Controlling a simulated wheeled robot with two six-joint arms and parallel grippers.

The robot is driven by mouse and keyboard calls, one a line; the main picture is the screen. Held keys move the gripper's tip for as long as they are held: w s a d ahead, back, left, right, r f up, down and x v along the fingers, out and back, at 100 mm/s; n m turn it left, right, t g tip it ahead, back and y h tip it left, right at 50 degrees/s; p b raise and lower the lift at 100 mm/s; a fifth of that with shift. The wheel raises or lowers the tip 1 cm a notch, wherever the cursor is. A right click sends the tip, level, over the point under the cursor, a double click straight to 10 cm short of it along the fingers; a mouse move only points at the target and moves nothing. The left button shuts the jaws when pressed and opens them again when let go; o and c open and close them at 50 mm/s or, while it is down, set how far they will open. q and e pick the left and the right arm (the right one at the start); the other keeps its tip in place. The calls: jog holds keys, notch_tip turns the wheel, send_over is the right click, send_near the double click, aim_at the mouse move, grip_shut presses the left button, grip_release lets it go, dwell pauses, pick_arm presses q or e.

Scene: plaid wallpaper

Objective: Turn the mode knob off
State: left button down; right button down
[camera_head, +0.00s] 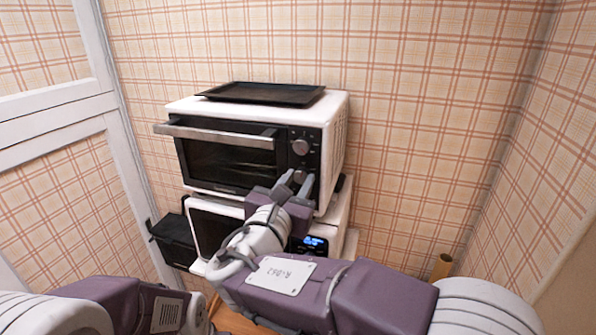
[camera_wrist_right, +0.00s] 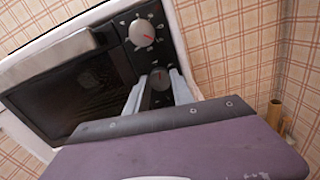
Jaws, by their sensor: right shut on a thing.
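A white toaster oven (camera_head: 338,125) with a dark glass door and a silver handle stands against the wall. Its black control panel has two knobs. The upper knob (camera_head: 300,147) is light grey with a red pointer mark and is clear of my gripper; it also shows in the right wrist view (camera_wrist_right: 142,32). The lower knob (camera_wrist_right: 160,80) sits between the fingers of my right gripper (camera_head: 294,182), which is shut on it. I cannot read which knob is the mode knob. My left arm shows at the lower left, but its gripper is out of view.
A dark flat tray (camera_head: 262,93) lies on top of the oven. Below the oven is a white appliance with a lit blue display (camera_head: 315,241). A black box (camera_head: 175,240) is at its left. Plaid walls stand behind and at the right; a white-framed panel is at left.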

jog(key=shift+n+p, duration=1.35)
jog(key=shift+n, duration=0.35)
jog(key=shift+f, duration=0.1)
jog(key=c, duration=1.1)
grip_release()
jog(key=shift+s+a, duration=0.15)
jog(key=shift+s, duration=0.1)
jog(key=b+v, duration=0.2)
jog(key=v, duration=0.6)
jog(key=shift+s, duration=0.25)
